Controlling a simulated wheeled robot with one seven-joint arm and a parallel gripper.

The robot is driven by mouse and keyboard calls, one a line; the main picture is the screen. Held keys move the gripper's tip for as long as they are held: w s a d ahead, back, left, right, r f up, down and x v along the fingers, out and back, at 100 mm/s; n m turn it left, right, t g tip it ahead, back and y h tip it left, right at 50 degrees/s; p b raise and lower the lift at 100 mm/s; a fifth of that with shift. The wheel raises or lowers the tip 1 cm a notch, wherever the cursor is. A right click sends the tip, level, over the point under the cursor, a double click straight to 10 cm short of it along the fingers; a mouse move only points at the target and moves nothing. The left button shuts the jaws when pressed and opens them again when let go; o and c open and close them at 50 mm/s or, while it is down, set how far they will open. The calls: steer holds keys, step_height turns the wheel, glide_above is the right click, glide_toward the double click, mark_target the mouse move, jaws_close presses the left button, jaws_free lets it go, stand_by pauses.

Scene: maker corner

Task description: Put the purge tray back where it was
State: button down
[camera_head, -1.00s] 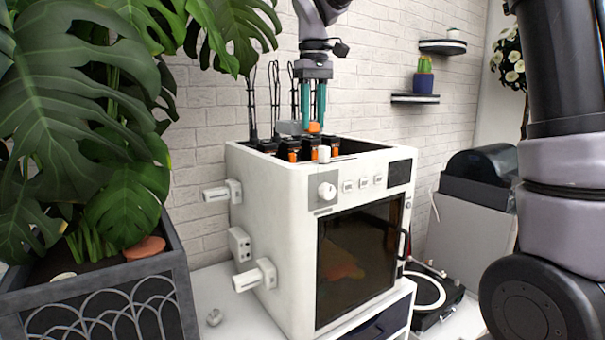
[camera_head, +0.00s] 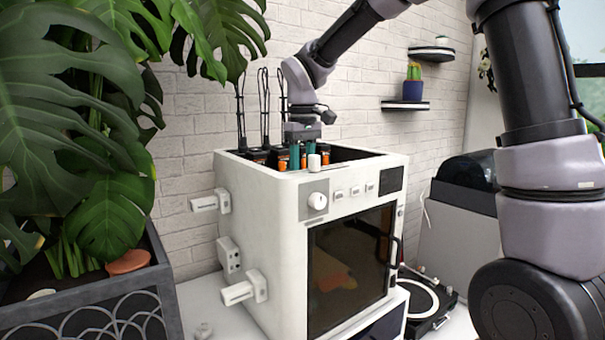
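The white box-shaped machine (camera_head: 262,215) stands on a white surface, with an open top, a dark glass front door and a knob. My gripper (camera_head: 302,160) points down into the front part of the open top. Its two teal fingers stand a little apart, with their tips partly hidden by the machine's rim and by a small white piece (camera_head: 314,162) on the front edge. Small orange-and-black parts lie around the fingers. I cannot make out the purge tray for sure, nor whether anything is between the fingers.
Thin black upright rods (camera_head: 264,108) rise at the machine's back edge. A large leafy plant in a dark planter (camera_head: 95,300) fills the left. A turntable (camera_head: 428,302) lies at the right. Wall shelves (camera_head: 405,105) hang behind, one with a cactus.

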steer(key=c, duration=0.5)
jaws_free()
steer(key=shift+f, duration=0.15)
step_height(320, 180, up, 12)
steer(key=s+d+f+m+t+y, duration=0.1)
steer(key=s+d+m+t, duration=0.2)
steer(key=s+d+m, duration=0.2)
steer(key=s+d+f+m+t, duration=0.2)
steer(key=s+d+m+t, duration=0.2)
steer(key=s+d, duration=0.7)
steer(key=d+m, duration=0.2)
steer(key=d, duration=0.4)
steer(key=shift+d+f+y, duration=0.15)
steer(key=shift+d+y, duration=0.1)
steer(key=shift+y, duration=0.15)
